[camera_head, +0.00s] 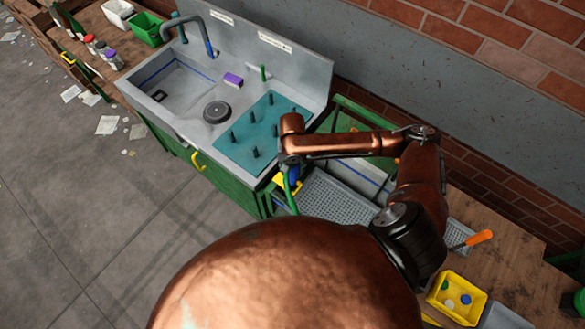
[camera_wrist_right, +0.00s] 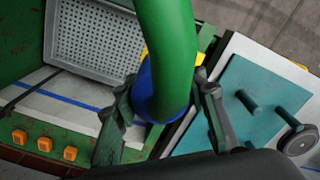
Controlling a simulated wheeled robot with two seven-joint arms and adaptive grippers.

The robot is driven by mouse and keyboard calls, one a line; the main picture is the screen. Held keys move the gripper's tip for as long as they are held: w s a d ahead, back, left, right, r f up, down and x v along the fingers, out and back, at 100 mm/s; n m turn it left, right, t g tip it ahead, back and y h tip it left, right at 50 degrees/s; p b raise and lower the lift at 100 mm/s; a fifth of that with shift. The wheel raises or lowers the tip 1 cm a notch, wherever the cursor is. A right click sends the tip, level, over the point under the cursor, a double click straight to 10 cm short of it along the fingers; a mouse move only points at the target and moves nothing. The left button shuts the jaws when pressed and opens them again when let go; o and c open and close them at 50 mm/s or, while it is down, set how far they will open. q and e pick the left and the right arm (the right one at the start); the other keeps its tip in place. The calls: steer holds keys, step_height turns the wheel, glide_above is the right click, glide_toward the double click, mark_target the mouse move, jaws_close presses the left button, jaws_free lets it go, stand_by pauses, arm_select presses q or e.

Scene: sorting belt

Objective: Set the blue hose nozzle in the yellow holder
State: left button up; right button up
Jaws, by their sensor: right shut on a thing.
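The blue hose nozzle (camera_head: 294,173) is between the fingers of my right gripper (camera_head: 290,165), at the right end of the sink unit. In the right wrist view the nozzle (camera_wrist_right: 144,92) is partly hidden behind its thick green hose (camera_wrist_right: 166,45), and the fingers of my right gripper (camera_wrist_right: 165,98) stand on both sides of it. The yellow holder (camera_head: 279,181) is right beside the nozzle. Its yellow edges (camera_wrist_right: 200,59) show behind the hose in the wrist view. I cannot tell whether the nozzle is seated in it. My left gripper is not in view.
A teal peg mat (camera_head: 240,150) lies left of the gripper, with a black round drain piece (camera_head: 217,112) and a purple sponge (camera_head: 233,80) beyond. A grey perforated tray (camera_head: 335,201) is to the right. A yellow bin (camera_head: 457,298) stands at lower right.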

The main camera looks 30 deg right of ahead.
steer(key=shift+f, duration=0.2)
steer(key=shift+f, duration=1.6)
steer(key=shift+f, duration=0.15)
steer(key=shift+f, duration=1.2)
steer(key=shift+f, duration=0.2)
steer(key=shift+f, duration=0.55)
steer(key=shift+f, duration=0.55)
steer(key=o, duration=1.1)
steer(key=shift+c, duration=0.2)
